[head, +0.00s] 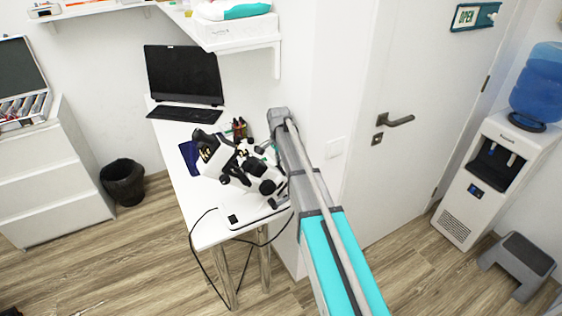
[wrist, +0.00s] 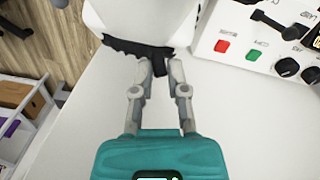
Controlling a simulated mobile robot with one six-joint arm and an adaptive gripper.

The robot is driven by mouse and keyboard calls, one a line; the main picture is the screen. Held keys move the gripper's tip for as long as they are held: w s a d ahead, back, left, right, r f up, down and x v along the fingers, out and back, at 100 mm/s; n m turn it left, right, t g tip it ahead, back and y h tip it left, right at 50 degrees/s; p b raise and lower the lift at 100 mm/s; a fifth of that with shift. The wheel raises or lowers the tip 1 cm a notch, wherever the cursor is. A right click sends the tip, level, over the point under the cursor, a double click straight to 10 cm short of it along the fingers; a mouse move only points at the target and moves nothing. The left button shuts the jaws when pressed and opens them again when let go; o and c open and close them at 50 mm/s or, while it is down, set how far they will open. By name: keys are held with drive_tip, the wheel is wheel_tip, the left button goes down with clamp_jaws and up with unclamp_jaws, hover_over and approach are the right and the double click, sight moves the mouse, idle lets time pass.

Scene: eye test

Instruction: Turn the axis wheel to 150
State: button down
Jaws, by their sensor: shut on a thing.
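A white optical instrument with black knobs (head: 240,168) stands on the white desk (head: 215,232). In the wrist view a black wheel with a notched edge (wrist: 127,46) shows under its white rounded body (wrist: 140,20). A black tab sticks out from the wheel toward me. My gripper (wrist: 161,66) is shut on this tab, one grey fingertip on each side. In the head view my arm covers most of the gripper. No scale or number on the wheel can be read.
In the wrist view a panel with red and green buttons and black knobs (wrist: 287,67) lies right of the gripper. On the desk are a black monitor (head: 183,74), a keyboard (head: 185,114) and a dark blue pad (head: 188,157). A black cable (head: 204,262) hangs off the front edge.

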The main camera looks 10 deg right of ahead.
drive_tip(key=shift+w+a+f+n+g, duration=0.1)
drive_tip(key=shift+w+a+n+g, duration=0.1)
drive_tip(key=shift+w+n+g, duration=0.1)
drive_tip(key=shift+s, duration=0.1)
drive_tip(key=c, duration=0.6)
unclamp_jaws()
drive_tip(key=shift+c, duration=0.2)
drive_tip(key=c, duration=0.3)
drive_tip(key=shift+s+d+r+p, duration=0.1)
drive_tip(key=shift+s+r+p, duration=0.25)
drive_tip(key=shift+r+p, duration=0.2)
drive_tip(key=c, duration=0.4)
drive_tip(key=s+r+m+t+p, duration=0.1)
drive_tip(key=r+p, duration=0.1)
drive_tip(key=r, duration=0.1)
drive_tip(key=s+r+m+t+p, duration=0.1)
drive_tip(key=s+r+t+p, duration=0.1)
drive_tip(key=p, duration=0.1)
drive_tip(key=s+d+r+m+t+p, duration=0.1)
drive_tip(key=r+p, duration=0.1)
drive_tip(key=r, duration=0.1)
drive_tip(key=shift+s+r+p, duration=0.15)
drive_tip(key=shift+r+p, duration=0.15)
drive_tip(key=shift+p, duration=0.05)
clamp_jaws()
drive_tip(key=shift+r+m+t, duration=0.25)
drive_tip(key=shift+m+t, duration=0.05)
drive_tip(key=shift+t, duration=0.1)
